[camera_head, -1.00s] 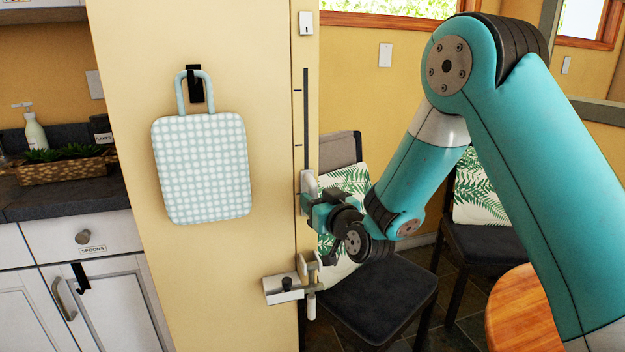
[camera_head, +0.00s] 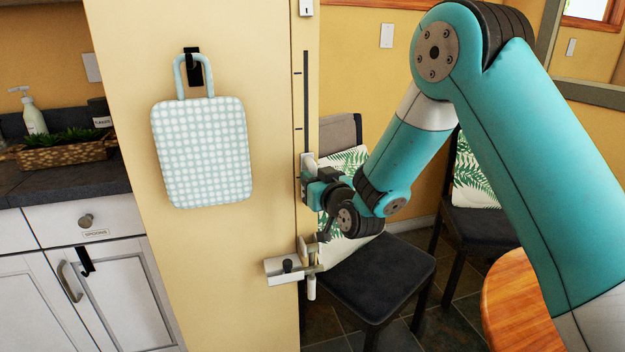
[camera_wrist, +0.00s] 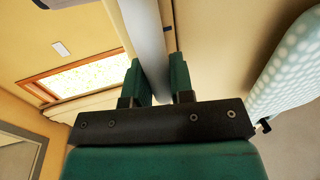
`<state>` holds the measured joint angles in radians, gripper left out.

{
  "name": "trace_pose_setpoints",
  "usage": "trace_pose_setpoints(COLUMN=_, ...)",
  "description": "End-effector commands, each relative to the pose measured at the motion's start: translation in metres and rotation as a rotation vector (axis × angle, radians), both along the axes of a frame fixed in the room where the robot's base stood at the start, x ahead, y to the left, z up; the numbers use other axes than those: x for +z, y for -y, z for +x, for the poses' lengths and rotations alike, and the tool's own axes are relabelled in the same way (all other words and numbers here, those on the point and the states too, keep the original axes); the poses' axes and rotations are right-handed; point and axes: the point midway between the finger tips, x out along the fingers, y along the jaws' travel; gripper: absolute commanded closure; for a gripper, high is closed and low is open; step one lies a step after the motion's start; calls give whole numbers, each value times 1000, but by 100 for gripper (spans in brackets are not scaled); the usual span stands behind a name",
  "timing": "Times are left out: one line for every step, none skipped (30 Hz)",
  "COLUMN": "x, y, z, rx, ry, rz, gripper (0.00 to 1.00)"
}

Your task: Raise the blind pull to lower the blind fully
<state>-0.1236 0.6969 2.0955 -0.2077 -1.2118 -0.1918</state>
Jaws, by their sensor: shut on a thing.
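The blind pull (camera_head: 308,162) is a small pale handle on a dark vertical slot in the narrow edge strip of the cream wall. It sits at the lower part of the visible slot, near the lowest tick mark. My gripper (camera_head: 312,188) is shut on it from the right and hides most of it. In the wrist view a smooth grey bar (camera_wrist: 147,40) runs between the two green fingers of my gripper (camera_wrist: 162,80). The blind itself cannot be made out.
A latch-like metal fitting (camera_head: 284,270) juts from the wall below my gripper. A dotted pale-blue board (camera_head: 203,152) hangs on a black hook to the left. A dark chair (camera_head: 365,280) stands behind my arm; a round wooden table (camera_head: 515,310) is at lower right. The slot above is clear.

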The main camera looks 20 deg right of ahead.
Motion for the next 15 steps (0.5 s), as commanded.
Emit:
trace_pose_setpoints(x=9, y=0, z=0, rx=0, ry=4, rz=1, gripper=100)
trace_pose_setpoints(x=14, y=0, z=0, rx=0, ry=5, rz=1, gripper=100)
trace_pose_setpoints(x=21, y=0, z=0, rx=0, ry=7, rz=1, gripper=100)
trace_pose_setpoints(x=27, y=0, z=0, rx=0, ry=8, rz=2, gripper=100)
trace_pose_setpoints(x=34, y=0, z=0, rx=0, ry=8, rz=2, gripper=100)
trace_pose_setpoints(x=44, y=0, z=0, rx=0, ry=8, rz=1, gripper=100)
trace_pose_setpoints(x=52, y=0, z=0, rx=0, ry=9, rz=2, gripper=100)
trace_pose_setpoints(x=61, y=0, z=0, rx=1, ry=10, rz=2, gripper=100)
trace_pose_setpoints(x=73, y=0, z=0, rx=1, ry=10, rz=1, gripper=100)
trace_pose_setpoints(x=83, y=0, z=1, rx=1, ry=12, rz=1, gripper=100)
trace_pose_setpoints(x=92, y=0, z=0, rx=0, ry=12, rz=1, gripper=100)
trace_pose_setpoints(x=105, y=0, z=0, rx=1, ry=13, rz=3, gripper=100)
trace_pose_setpoints(x=114, y=0, z=0, rx=1, ry=13, rz=3, gripper=100)
trace_pose_setpoints(x=124, y=0, z=0, rx=0, ry=13, rz=2, gripper=100)
trace_pose_setpoints(x=136, y=0, z=0, rx=0, ry=13, rz=2, gripper=100)
